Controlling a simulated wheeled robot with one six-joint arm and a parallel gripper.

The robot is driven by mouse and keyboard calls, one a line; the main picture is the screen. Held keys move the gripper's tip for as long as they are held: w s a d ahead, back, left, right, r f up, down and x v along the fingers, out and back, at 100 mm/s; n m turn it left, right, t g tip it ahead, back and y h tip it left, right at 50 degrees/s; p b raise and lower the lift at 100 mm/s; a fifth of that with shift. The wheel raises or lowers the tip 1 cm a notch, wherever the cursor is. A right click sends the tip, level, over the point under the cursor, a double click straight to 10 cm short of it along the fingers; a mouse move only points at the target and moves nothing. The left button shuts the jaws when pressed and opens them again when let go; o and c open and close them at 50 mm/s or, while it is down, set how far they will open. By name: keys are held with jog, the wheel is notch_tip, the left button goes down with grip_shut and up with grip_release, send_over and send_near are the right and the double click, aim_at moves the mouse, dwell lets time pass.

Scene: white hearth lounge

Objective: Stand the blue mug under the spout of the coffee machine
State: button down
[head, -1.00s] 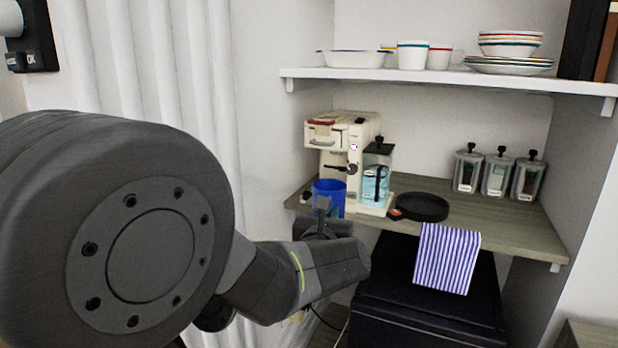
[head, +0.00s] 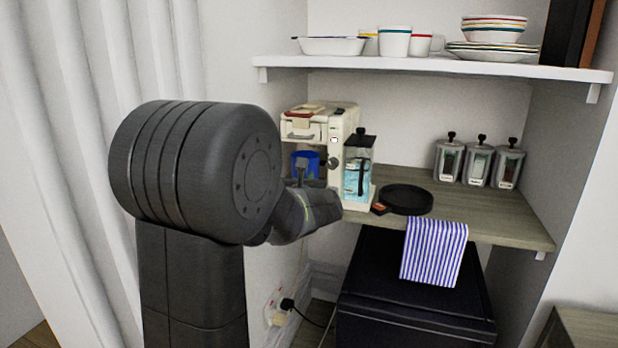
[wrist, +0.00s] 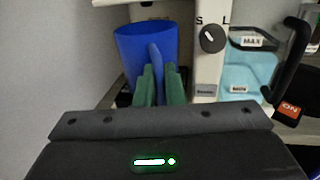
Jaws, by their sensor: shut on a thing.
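The blue mug (head: 304,163) is under the overhanging head of the white coffee machine (head: 318,122), at the machine's left side. In the wrist view the blue mug (wrist: 142,48) stands upright, with its handle toward me. My gripper (wrist: 160,84) has its green fingers shut on that handle. In the head view my gripper (head: 303,175) is partly hidden by my arm. The coffee machine (wrist: 207,70) is right of the mug in the wrist view. The spout is hidden, and I cannot tell whether the mug's base touches the surface below.
The machine's water tank (head: 357,172) and a black pan (head: 405,199) are to the right on the wooden shelf (head: 480,222). Several grey canisters (head: 479,161) stand at the back right. A striped towel (head: 434,250) hangs over the front edge. A white shelf (head: 430,66) with dishes is above.

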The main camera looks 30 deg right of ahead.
jog(key=shift+x, duration=0.9)
jog(key=x, duration=0.2)
jog(key=shift+w+d+r, duration=0.1)
jog(key=shift+w+d, duration=0.15)
jog(key=shift+w+d+f, duration=0.2)
jog(key=shift+w+f, duration=0.05)
jog(key=shift+f, duration=0.45)
jog(key=shift+s, duration=0.1)
jog(key=shift+f, duration=0.1)
jog(key=shift+f+b, duration=0.15)
jog(key=shift+b, duration=0.2)
jog(key=c, duration=1.5)
grip_release()
jog(key=shift+c, duration=0.2)
